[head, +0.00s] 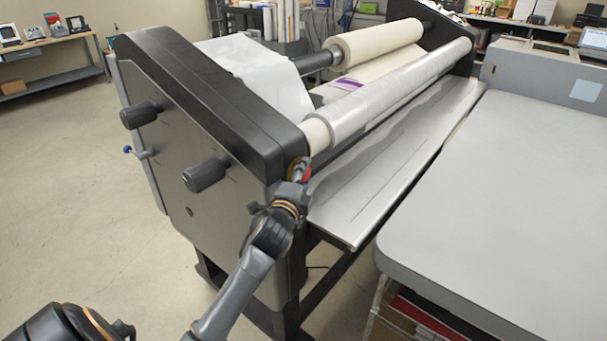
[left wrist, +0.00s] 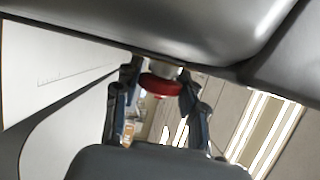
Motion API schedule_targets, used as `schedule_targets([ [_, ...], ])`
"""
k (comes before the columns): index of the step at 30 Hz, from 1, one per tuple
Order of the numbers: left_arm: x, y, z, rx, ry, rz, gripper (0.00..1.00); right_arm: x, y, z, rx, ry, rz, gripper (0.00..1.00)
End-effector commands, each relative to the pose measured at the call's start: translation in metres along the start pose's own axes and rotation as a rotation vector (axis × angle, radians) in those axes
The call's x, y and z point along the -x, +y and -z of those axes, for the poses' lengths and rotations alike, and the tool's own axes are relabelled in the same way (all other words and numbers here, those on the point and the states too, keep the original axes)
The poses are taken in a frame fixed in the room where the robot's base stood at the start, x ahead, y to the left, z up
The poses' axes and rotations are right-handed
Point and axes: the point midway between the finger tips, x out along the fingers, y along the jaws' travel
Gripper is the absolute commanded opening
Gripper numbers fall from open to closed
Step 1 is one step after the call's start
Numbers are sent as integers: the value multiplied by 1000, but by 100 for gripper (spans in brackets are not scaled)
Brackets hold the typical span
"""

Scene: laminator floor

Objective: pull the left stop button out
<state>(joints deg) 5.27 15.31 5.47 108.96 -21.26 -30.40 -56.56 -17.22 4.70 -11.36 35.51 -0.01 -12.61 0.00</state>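The left stop button is a red mushroom knob on a pale collar, seen in the left wrist view (left wrist: 160,86). In the head view a bit of its red (head: 307,174) shows at the front end of the laminator (head: 215,110), beside my gripper. My left gripper (head: 299,172) is at the button, and in the left wrist view its two fingers (left wrist: 160,82) stand on either side of the red knob. The fingers look spread, with the knob between them; firm contact on both sides cannot be made out. My right gripper is in neither view.
A grey feed table (head: 390,165) runs right of the button, below the long white roller (head: 400,85). Black knobs (head: 206,175) stick out of the laminator's end panel. A large grey table (head: 510,190) stands to the right. The floor at left is clear.

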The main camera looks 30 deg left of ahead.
Motion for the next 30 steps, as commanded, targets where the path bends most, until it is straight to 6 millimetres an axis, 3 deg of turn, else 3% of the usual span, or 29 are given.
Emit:
schedule_targets([
  [17, 6, 1, 14, 1, 2, -3, 0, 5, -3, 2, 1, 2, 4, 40],
  [18, 6, 2, 14, 1, 3, -3, 42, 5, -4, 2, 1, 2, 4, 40],
  [21, 6, 2, 14, 1, 2, -3, 63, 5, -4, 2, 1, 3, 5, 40],
  [30, 6, 0, 13, 0, 1, -1, 64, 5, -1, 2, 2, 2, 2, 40],
])
